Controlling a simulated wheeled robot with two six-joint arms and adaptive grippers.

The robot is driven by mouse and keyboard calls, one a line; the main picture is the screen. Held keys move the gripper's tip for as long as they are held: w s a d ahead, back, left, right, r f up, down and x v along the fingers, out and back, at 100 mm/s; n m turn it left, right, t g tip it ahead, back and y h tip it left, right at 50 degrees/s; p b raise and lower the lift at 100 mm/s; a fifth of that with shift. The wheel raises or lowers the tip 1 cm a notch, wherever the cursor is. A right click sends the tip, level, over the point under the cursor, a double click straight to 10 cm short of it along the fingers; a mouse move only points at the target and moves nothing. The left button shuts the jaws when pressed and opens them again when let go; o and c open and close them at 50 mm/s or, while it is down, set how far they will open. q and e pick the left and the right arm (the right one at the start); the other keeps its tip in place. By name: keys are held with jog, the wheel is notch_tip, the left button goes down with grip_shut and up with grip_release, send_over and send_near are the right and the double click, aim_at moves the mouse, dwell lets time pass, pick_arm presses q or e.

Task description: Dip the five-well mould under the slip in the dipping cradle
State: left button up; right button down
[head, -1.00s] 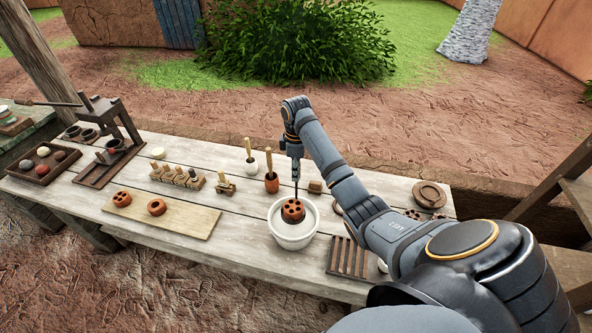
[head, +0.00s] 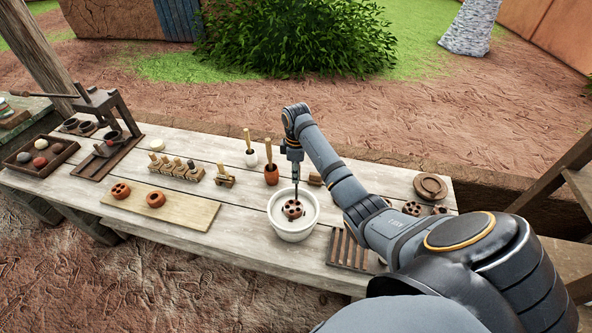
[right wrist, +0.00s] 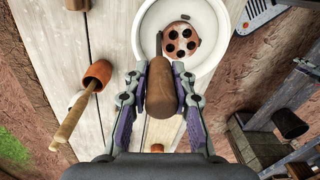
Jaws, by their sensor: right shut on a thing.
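The reddish-brown five-well mould (head: 294,206) is inside a white round tub (head: 293,235) of pale slip near the table's front. Its lower part is in the slip and its top with the round wells shows above the surface; it also shows in the right wrist view (right wrist: 181,40). My right gripper (head: 294,153) is above the tub, shut on the wooden handle (right wrist: 161,95) of the dipping cradle. The cradle's thin dark rod (head: 296,180) runs down to the mould; its lower end is hidden. My left gripper is not in view.
A brush pot (head: 271,177) and a pale brush pot (head: 251,161) stand behind the tub. A slatted rack (head: 348,249) lies right of it. A board (head: 190,219) with two moulds lies left. A lever press (head: 107,112) stands far left.

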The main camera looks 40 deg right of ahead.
jog(key=shift+f+b, duration=0.6)
jog(key=shift+f, duration=1.3)
jog(key=shift+p, duration=0.45)
dwell(1.5)
jog(key=shift+r+p, duration=1.05)
jog(key=shift+r, duration=3.65)
jog(key=shift+f, duration=0.1)
